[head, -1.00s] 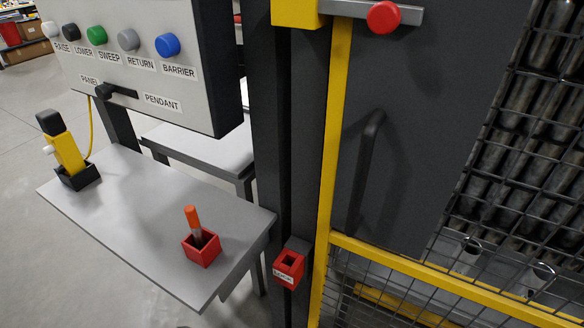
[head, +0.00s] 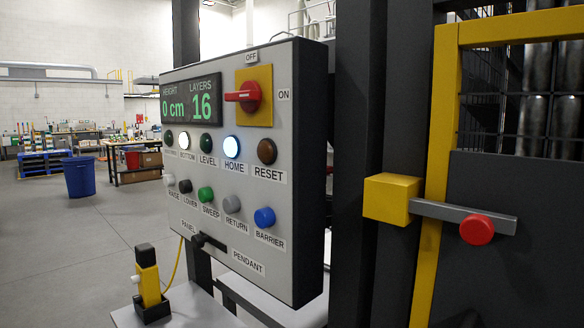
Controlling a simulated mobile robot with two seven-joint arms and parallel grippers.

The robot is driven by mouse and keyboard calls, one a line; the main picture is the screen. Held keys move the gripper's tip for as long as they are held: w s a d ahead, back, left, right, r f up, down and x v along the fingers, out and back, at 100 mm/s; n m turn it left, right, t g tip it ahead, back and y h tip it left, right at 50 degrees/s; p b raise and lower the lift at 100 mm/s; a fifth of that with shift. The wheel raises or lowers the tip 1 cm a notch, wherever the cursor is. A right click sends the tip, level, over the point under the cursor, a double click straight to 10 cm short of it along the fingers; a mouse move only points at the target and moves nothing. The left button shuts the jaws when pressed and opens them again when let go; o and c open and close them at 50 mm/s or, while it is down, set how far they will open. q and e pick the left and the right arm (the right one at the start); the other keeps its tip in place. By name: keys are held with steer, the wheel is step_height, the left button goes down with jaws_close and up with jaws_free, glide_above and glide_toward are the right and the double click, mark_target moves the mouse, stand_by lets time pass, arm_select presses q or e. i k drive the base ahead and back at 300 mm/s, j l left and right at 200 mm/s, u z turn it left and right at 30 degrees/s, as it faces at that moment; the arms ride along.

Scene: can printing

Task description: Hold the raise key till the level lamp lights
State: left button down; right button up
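The control panel (head: 285,215) stands in the middle of the head view. The white RAISE key (head: 169,180) is at the left end of its key row, beside the black LOWER key (head: 185,186). The LEVEL lamp (head: 206,143) is dark green and looks unlit. The BOTTOM lamp (head: 184,141) and the HOME lamp (head: 231,147) glow white. The display (head: 190,101) reads height 0 cm and layers 16. The PANEL/PENDANT selector (head: 208,243) has a black handle. Neither of my grippers is in view.
A yellow pendant (head: 148,283) stands in a black holder on the grey table (head: 185,308) below the panel. A yellow-framed gate (head: 437,130) with a red-knobbed latch (head: 477,229) is at the right. A red main switch (head: 245,96) is on the panel. Open floor lies left.

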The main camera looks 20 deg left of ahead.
mark_target(169, 180)
steer(key=u, duration=1.45)
